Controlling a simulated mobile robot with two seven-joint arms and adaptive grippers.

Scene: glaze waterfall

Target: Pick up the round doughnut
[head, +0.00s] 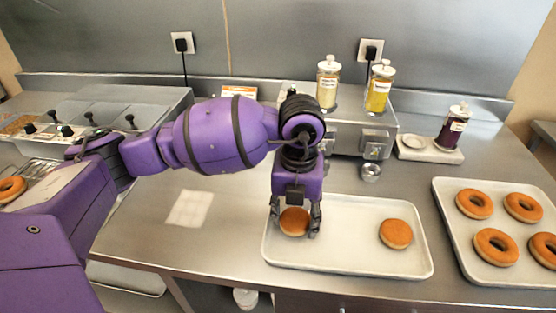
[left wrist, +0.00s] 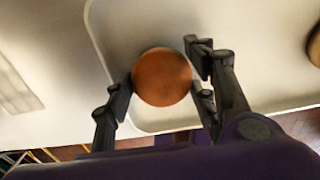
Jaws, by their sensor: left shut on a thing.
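A round brown doughnut (head: 294,222) without a hole is at the left end of a pale tray (head: 345,264) on the steel counter. My left gripper (head: 295,226) points down with its fingers on either side of this doughnut, shut on it. In the left wrist view the doughnut (left wrist: 162,77) sits between the black fingers (left wrist: 160,92). I cannot tell whether it is lifted off the tray. My right gripper is not in view.
Another tray (head: 450,232) at the right holds several ring doughnuts (head: 474,204). Behind stand a metal machine with jars (head: 328,82) and a purple jar (head: 453,127) on a small stand. A white square (head: 189,208) lies on the clear counter at left.

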